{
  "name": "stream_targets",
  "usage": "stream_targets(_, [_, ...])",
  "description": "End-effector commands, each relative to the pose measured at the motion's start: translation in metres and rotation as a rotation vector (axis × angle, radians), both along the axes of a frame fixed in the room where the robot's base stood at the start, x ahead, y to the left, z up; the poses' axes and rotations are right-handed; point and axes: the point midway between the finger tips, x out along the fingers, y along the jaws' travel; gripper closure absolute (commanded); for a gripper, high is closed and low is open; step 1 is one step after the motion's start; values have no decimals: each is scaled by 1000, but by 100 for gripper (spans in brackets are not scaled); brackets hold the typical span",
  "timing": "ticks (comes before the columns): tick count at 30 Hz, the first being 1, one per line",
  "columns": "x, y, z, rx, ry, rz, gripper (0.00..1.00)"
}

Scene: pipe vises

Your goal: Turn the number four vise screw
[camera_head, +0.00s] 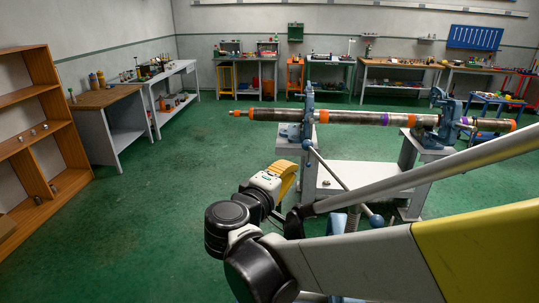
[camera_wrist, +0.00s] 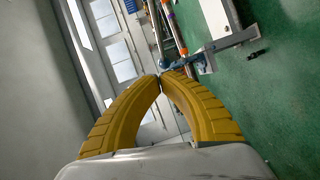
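A blue pipe vise (camera_head: 308,113) stands on a grey stand at the middle right in the head view. A second blue vise (camera_head: 446,118) stands on another stand to its right. A long banded pipe (camera_head: 345,117) lies level through both. I can read no vise numbers, so I cannot tell which is number four. A grey bar (camera_head: 328,170) slants down from the nearer vise to a blue knob. My gripper (camera_head: 287,181) is left of and below that vise, apart from it. In the wrist view its yellow fingertips (camera_wrist: 160,77) meet with nothing between them.
A wooden shelf (camera_head: 38,140) stands at the left. Workbenches (camera_head: 170,72) line the left and back walls, and a blue cart (camera_head: 492,102) is at the right. Green floor (camera_head: 130,215) is clear between shelf and stands. My arm covers the lower right.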

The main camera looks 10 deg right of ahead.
Motion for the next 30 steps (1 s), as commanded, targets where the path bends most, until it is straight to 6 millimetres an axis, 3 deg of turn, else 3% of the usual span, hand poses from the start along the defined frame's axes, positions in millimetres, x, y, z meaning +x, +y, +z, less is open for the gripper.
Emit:
stream_targets(11, [66, -45, -13, 3, 1, -5, 100])
stream_targets(18, [71, -76, -19, 4, 0, -3, 100])
stream_targets(30, [72, -82, -19, 4, 1, -2, 100])
